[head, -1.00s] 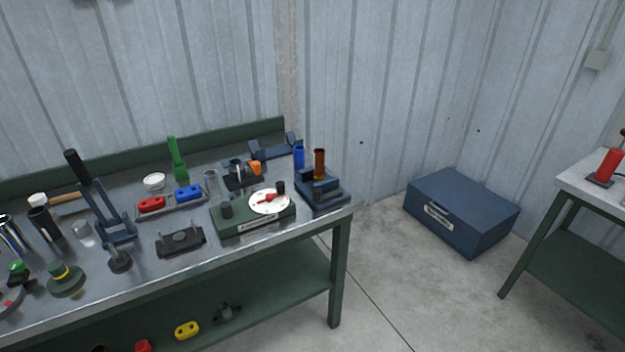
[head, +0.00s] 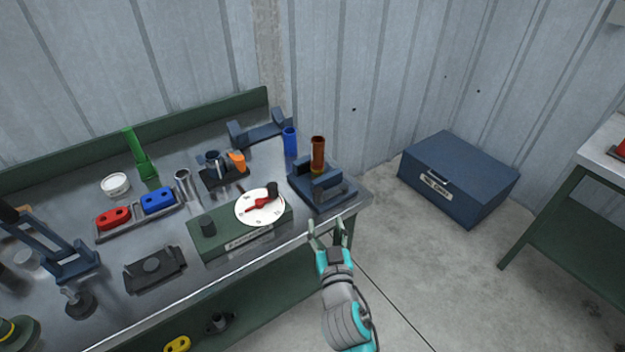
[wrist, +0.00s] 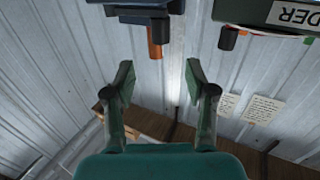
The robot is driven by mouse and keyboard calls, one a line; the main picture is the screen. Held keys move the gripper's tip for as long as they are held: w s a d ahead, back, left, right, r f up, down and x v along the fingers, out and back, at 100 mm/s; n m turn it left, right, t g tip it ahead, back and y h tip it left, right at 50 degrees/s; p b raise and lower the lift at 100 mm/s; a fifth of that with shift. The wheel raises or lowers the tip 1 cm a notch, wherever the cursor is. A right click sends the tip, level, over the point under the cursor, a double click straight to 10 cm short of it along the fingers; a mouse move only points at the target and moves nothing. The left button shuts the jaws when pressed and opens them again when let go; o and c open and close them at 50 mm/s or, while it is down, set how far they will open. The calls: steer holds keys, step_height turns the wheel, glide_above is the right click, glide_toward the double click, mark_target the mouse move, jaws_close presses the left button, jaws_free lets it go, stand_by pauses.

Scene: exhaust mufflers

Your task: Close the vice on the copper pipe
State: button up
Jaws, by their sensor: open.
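The copper pipe (head: 318,152) stands upright in the dark blue vice (head: 335,196) at the right end of the workbench. I cannot tell whether the vice jaws touch it. My gripper (head: 327,226) is open and empty, in front of the bench edge and nearer to me than the vice. In the wrist view, which looks upside down, the open fingers (wrist: 159,82) have nothing between them. The vice (wrist: 143,10) shows cut off at the top edge there, with the copper pipe (wrist: 155,42) hanging below it in the picture.
A green box with a white dial (head: 260,206) and red pointer stands left of the vice. A blue cylinder (head: 290,141) stands behind it. Several other tools and holders fill the bench's left. A blue chest (head: 459,178) sits on the floor at right. The floor between is clear.

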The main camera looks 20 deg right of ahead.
mark_target(319, 195)
steer(key=w, duration=0.4)
steer(key=w+d, duration=0.1)
steer(key=w, duration=0.6)
steer(key=shift+w+d+r, duration=0.25)
steer(key=shift+w+d, duration=0.1)
jaws_close()
